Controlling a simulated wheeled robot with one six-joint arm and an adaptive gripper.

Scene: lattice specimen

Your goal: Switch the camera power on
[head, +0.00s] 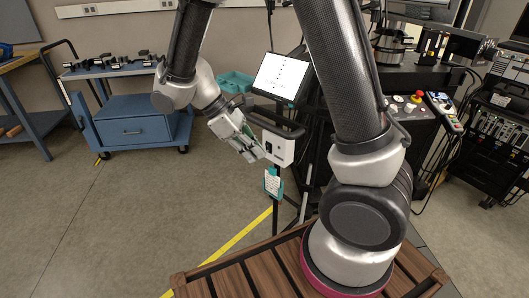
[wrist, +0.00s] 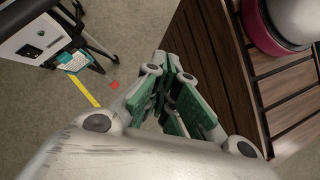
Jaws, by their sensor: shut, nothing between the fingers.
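A white box (head: 279,149) with a dark handle bar stands on a thin post below a tilted screen (head: 282,76). Small dark controls show on its front face; I cannot tell which way any switch is set. The box also shows at the upper left of the wrist view (wrist: 24,30), with a dark switch-like patch (wrist: 28,50) on its face. My gripper (head: 256,153), with green finger pads, is just left of the box in the head view. In the wrist view my gripper (wrist: 170,66) is shut and empty, and its fingertips are clear of the box.
A teal tag (head: 273,184) hangs below the box. A blue drawer cart (head: 138,132) stands at the left, and a console with a red button (head: 417,97) at the right. Yellow tape (head: 232,243) crosses the floor. The left floor is open.

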